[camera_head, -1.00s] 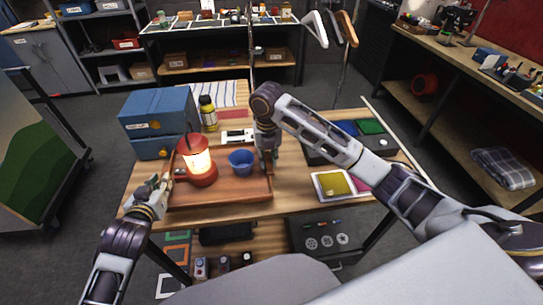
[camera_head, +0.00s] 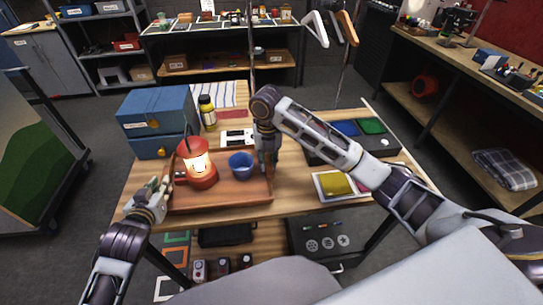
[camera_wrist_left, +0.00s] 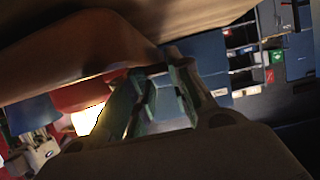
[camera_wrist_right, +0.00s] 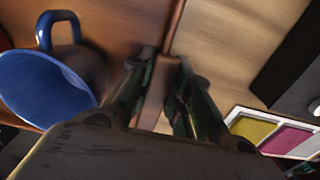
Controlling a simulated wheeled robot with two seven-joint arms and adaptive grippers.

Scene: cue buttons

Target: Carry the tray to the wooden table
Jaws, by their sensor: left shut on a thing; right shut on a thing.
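The brown wooden tray (camera_head: 225,197) is at the front left of the wooden table (camera_head: 300,203). A lit red lantern (camera_head: 197,165) and a blue mug (camera_head: 241,165) stand upright on it. My left gripper (camera_head: 160,190) is shut on the tray's left side; its fingers also show in the left wrist view (camera_wrist_left: 165,95). My right gripper (camera_head: 268,165) is shut on the tray's right side; in the right wrist view its fingers (camera_wrist_right: 160,85) straddle the tray wall. I cannot tell whether the tray touches the tabletop.
Blue boxes (camera_head: 158,112) and a yellow bottle (camera_head: 208,112) stand behind the tray. A dark panel with coloured pads (camera_head: 372,128) and a small pad tray (camera_head: 336,186) lie to the right. A shelf table (camera_head: 215,30) stands at the back and a workbench (camera_head: 470,65) at the right.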

